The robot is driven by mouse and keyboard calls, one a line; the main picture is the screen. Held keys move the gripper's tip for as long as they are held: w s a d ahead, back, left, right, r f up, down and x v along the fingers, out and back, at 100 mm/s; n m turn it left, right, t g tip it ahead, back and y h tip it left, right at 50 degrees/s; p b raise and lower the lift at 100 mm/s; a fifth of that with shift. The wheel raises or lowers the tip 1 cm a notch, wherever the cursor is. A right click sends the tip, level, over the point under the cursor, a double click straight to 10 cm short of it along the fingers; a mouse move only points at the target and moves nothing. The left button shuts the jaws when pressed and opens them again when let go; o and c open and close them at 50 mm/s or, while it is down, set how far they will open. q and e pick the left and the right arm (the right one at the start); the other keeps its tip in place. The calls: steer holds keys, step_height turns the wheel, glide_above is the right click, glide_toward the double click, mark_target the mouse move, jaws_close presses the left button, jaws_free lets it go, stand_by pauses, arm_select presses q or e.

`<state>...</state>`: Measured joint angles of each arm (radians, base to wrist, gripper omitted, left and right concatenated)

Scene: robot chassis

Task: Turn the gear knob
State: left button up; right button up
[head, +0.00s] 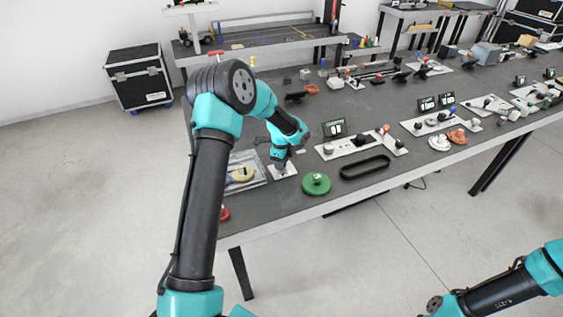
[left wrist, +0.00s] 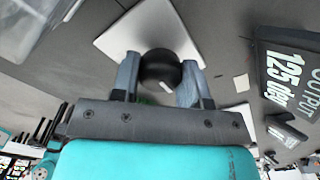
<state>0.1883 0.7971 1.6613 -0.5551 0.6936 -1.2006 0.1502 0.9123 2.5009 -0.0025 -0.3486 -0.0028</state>
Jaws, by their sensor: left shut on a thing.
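The black round gear knob (left wrist: 160,66), with a white mark on it, stands on a light square plate (left wrist: 118,38) in the left wrist view. My left gripper (left wrist: 159,76) has one grey finger on each side of the knob and is shut on it. In the head view the left gripper (head: 282,166) points down over the small plate (head: 291,172) near the table's front left part, and hides the knob. A dark display (left wrist: 285,72) beside the plate reads "OUTPUT 125 deg". My right gripper is out of view.
A green disc (head: 316,185) and a black belt loop (head: 365,167) lie to the right of the plate. A tray with a yellowish part (head: 242,174) lies to its left. A display (head: 335,128) and a panel of gears (head: 348,146) stand farther right.

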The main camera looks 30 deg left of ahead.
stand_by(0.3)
arm_select(q)
steer(key=o, duration=0.9)
steer(key=shift+o, duration=0.2)
steer(key=shift+r, duration=0.15)
step_height(320, 180, up, 17)
stand_by(0.4)
